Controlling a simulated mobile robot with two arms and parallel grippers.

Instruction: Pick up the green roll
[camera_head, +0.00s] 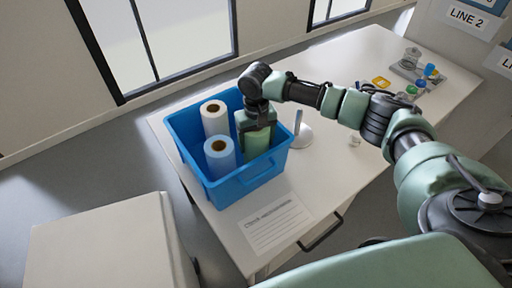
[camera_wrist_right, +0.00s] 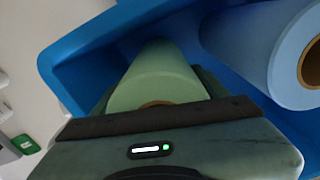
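The green roll (camera_head: 256,143) stands in the blue bin (camera_head: 248,179) on the table, to the right of the white and blue rolls. My right gripper (camera_head: 256,122) points down over its upper end, with a finger on each side of it. In the right wrist view the green roll (camera_wrist_right: 156,79) lies between the fingers, and its core opening is partly hidden by the gripper body. The fingers are close to the roll's sides; whether they press on it is not clear. Its lower end is hidden by the bin wall. My left gripper is not in view.
The white roll (camera_head: 215,119) and the blue roll (camera_head: 220,158) stand close by in the bin. A white stand (camera_head: 302,137) is just right of the bin. A paper sheet (camera_head: 274,224) lies in front. Small coloured items (camera_head: 420,80) sit at the table's far right.

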